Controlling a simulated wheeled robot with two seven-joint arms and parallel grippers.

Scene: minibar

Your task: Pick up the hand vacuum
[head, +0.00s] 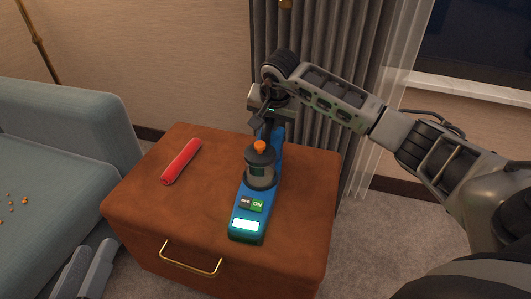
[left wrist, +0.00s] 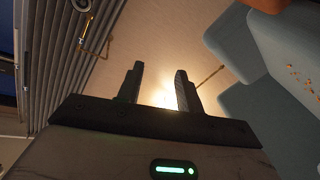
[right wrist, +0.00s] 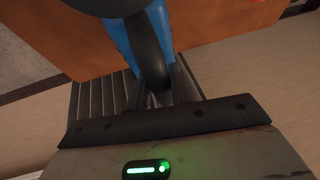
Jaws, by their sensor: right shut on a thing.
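The hand vacuum (head: 258,172) is blue with a dark grey middle, an orange button, and OFF and ON labels. It is on or just above the brown cabinet top, its pale-lit front end toward me; I cannot tell if it touches. My right gripper (head: 270,118) is at its far end, shut on its handle. In the right wrist view, the vacuum's dark and blue handle (right wrist: 150,50) runs between the fingers (right wrist: 160,90). My left gripper (left wrist: 160,88) is open and empty; its fingers also show at the lower left of the head view (head: 85,270).
The brown cabinet (head: 140,215) has a brass handle (head: 190,262) on its front. A red cylinder (head: 182,160) lies on its top, left of the vacuum. A blue-grey sofa (head: 60,130) with small crumbs stands at left. Grey curtains (head: 330,70) hang behind.

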